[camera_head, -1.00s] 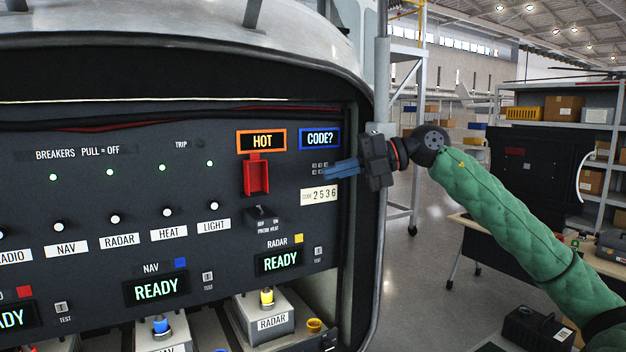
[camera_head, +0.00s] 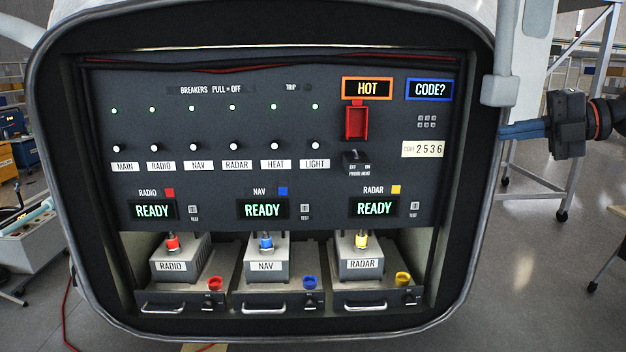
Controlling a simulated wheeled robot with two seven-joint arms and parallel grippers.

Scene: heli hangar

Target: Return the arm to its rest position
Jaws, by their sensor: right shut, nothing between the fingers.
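My right gripper (camera_head: 506,132) is at the right of the view, with its blue fingers pointing left. It is shut and empty. It is beside the right rim of the open equipment bay, level with the keypad (camera_head: 427,121) and apart from it in the picture. My left gripper is out of view.
The bay panel (camera_head: 270,180) has breakers, a raised red switch cover (camera_head: 357,123), a HOT sign (camera_head: 367,88) and a CODE? display (camera_head: 430,89). Three READY displays sit above the RADIO, NAV and RADAR units (camera_head: 362,265). Open floor (camera_head: 520,290) lies at the lower right.

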